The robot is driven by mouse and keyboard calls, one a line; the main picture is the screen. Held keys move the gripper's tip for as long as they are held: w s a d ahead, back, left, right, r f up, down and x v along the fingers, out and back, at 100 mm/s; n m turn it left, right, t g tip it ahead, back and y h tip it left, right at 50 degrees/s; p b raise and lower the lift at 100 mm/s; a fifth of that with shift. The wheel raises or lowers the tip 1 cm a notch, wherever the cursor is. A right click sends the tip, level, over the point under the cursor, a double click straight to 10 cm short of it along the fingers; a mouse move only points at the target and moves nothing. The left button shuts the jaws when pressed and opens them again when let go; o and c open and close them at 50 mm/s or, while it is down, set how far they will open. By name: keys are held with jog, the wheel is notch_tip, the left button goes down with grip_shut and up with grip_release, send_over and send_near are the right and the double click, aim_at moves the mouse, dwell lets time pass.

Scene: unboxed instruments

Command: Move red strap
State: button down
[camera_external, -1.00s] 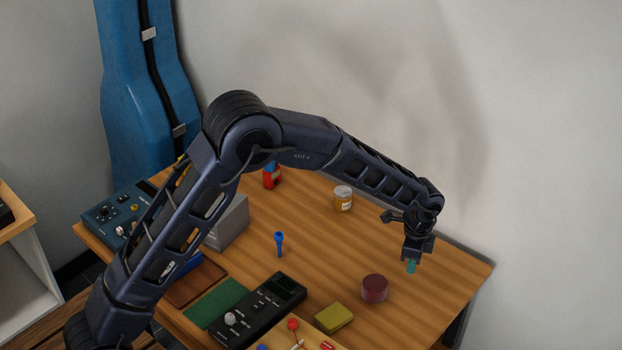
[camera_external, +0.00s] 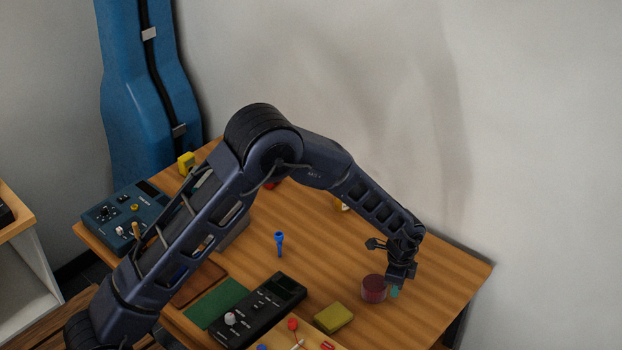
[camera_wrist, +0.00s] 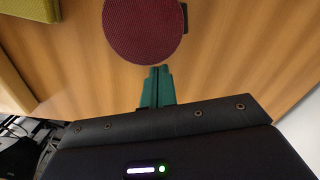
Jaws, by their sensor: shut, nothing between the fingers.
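The red strap appears to be the dark red round roll (camera_external: 373,289) on the right part of the wooden table. In the wrist view its ribbed, round red top (camera_wrist: 143,28) fills the top middle, with a small dark piece at its right edge. My gripper (camera_external: 395,292) is just right of the roll, low over the table. Its teal fingers (camera_wrist: 157,86) are together and empty in the wrist view. Their tips are close to the roll's near edge. I cannot tell whether they touch it.
A yellow block (camera_external: 333,318) lies left of the roll, and a black instrument (camera_external: 258,310) is farther left. A blue peg-like object (camera_external: 279,243) stands mid-table. A wooden board with coloured parts (camera_external: 312,340) is at the front. The table's right corner is clear.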

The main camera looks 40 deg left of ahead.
aim_at(374, 286)
jog(key=shift+s+a, duration=0.1)
jog(key=shift+a, duration=0.25)
jog(key=shift+s+a+r, duration=0.1)
jog(key=shift+s+a, duration=0.2)
jog(key=shift+a, duration=0.5)
jog(key=shift+s+a, duration=0.25)
jog(key=shift+a, duration=0.5)
jog(key=shift+d, duration=0.1)
